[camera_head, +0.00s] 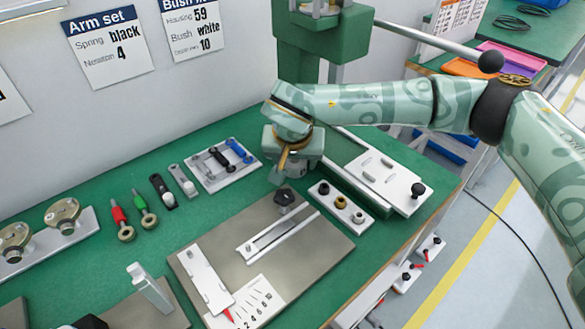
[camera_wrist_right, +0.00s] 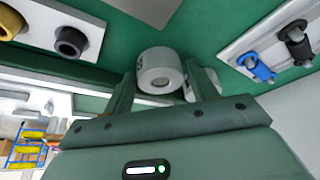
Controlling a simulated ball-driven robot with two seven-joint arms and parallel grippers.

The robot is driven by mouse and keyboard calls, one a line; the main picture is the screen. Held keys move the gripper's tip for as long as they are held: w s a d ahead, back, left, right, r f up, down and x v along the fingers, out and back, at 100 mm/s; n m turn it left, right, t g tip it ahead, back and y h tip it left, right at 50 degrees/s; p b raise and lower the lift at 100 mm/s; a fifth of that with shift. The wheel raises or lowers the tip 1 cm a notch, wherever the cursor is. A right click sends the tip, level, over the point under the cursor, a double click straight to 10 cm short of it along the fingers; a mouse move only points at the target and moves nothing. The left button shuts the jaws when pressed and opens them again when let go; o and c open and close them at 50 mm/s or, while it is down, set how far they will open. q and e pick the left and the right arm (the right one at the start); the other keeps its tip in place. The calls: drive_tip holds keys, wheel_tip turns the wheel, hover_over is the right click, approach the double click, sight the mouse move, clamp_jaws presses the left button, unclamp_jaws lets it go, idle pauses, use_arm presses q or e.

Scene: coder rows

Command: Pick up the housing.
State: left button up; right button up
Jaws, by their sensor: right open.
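The housing (camera_wrist_right: 160,72), a pale grey cylinder with a round hole in its end and a dark mark on its side, shows in the right wrist view. It is at the far end of my right gripper (camera_wrist_right: 162,88), between the two finger lines. The fingers are apart, and I cannot tell whether either touches it. In the head view my right gripper (camera_head: 283,173) points down at the back of the green bench, and it hides the housing there. My left gripper is in neither view.
A bush tray (camera_head: 325,208) stands right of the gripper, and a tray with black and blue arms (camera_head: 220,180) stands left. A grey fixture plate (camera_head: 320,240) lies in front. A green press column (camera_head: 300,60) rises behind. Signs (camera_head: 110,47) hang on the wall.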

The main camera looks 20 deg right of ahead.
drive_tip(key=c, duration=0.8)
drive_tip(key=shift+r, duration=0.1)
